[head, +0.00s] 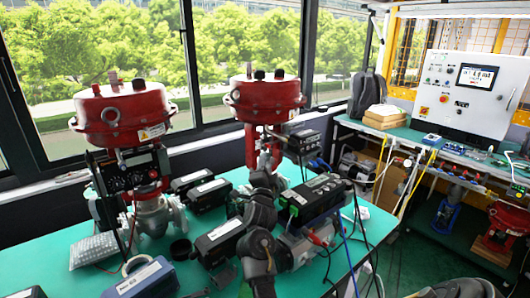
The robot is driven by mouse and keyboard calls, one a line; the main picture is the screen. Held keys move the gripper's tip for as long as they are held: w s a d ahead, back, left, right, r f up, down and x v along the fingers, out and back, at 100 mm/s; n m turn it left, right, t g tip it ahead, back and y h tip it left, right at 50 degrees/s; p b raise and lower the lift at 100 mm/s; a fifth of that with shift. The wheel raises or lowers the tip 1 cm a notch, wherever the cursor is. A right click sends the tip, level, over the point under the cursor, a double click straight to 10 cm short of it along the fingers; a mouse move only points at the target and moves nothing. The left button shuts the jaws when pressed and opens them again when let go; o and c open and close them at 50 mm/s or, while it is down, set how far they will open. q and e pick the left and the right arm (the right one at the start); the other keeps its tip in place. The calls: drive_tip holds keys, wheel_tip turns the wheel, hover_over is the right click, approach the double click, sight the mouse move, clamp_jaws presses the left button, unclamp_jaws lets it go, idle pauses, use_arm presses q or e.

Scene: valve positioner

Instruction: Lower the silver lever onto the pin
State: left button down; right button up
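Two red valve actuators stand on the green table, the left one (124,115) and the middle one (264,97). The dark arm in the middle of the view reaches up to the middle valve, and my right gripper (263,178) is in front of its red yoke (265,150). The gripper is small and dark, so its fingers and anything between them cannot be made out. A dark positioner box (302,143) sits at the right of that yoke. I cannot make out the silver lever or the pin. My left gripper is not in view.
Several dark boxes, one of them (220,240) left of the arm, lie on the green table (215,282). A larger device (316,200) with red and blue cables stands right of the arm. A keyboard (95,250) lies at left. A second bench with a white control cabinet (468,92) is at right.

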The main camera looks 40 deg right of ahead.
drive_tip(key=p+x, duration=0.1)
drive_tip(key=x, duration=0.5)
drive_tip(key=shift+d, duration=0.25)
clamp_jaws()
drive_tip(key=shift+r, duration=0.1)
